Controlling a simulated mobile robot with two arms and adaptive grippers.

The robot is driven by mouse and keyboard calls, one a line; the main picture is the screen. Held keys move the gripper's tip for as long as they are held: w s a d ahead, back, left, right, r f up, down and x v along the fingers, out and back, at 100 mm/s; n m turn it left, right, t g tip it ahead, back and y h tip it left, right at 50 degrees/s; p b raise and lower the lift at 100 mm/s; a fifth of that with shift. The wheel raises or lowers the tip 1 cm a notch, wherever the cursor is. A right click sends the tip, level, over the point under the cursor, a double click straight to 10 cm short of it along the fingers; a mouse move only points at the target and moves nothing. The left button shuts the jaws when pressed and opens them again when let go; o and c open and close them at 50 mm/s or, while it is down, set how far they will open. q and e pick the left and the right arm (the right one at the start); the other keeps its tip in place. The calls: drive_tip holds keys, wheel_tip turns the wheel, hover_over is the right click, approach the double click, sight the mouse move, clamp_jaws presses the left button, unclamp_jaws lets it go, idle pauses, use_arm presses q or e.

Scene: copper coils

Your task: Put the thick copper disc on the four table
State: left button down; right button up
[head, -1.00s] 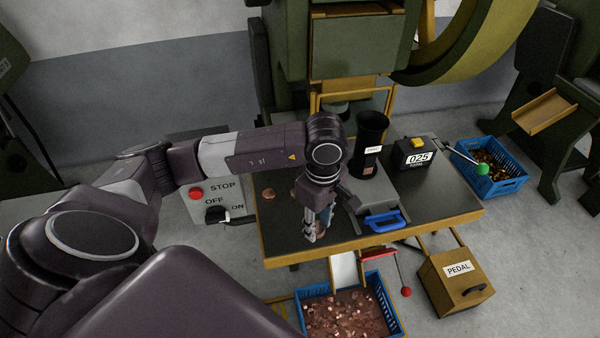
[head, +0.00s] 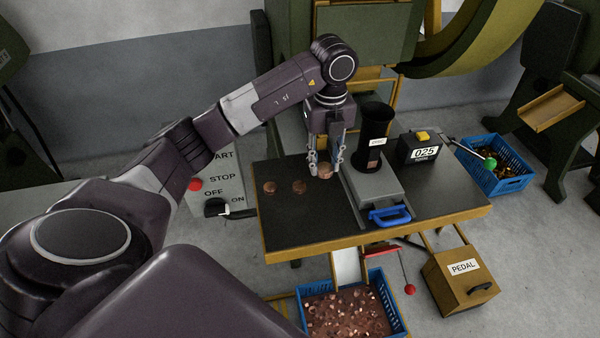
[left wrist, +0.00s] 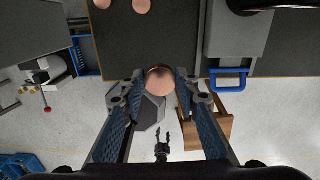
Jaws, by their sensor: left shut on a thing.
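My left gripper (head: 326,168) points down over the dark-topped table (head: 318,221). It is shut on a round copper disc (head: 325,172), held between the fingertips and seemingly raised above the tabletop. In the left wrist view the held disc (left wrist: 160,82) sits between the two fingers. Two other copper discs, a left one (head: 270,187) and a right one (head: 299,187), lie on the table left of the gripper. I cannot tell the discs' thicknesses apart.
A black cylinder (head: 375,125) stands on a grey fixture with a blue handle (head: 390,215), close right of the left gripper. A counter box (head: 423,150) stands farther right. A blue crate (head: 400,322) of copper pieces is below the front edge. The table's left front is clear.

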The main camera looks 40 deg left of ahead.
use_arm(q)
drive_tip(key=n, duration=0.3)
drive_tip(key=w+r+n, duration=0.1)
drive_tip(key=shift+a, duration=0.4)
drive_tip(key=n, duration=0.4)
drive_tip(key=b, duration=0.2)
hover_over(319, 208)
drive_tip(key=shift+n, duration=0.4)
wheel_tip(319, 208, down, 14)
drive_tip(key=shift+f, duration=0.1)
drive_tip(key=shift+w+f, duration=0.1)
drive_tip(key=shift+f, duration=2.45)
drive_tip(key=c, duration=1.5)
unclamp_jaws()
drive_tip(key=shift+f, duration=0.1)
drive_tip(key=shift+o, duration=0.2)
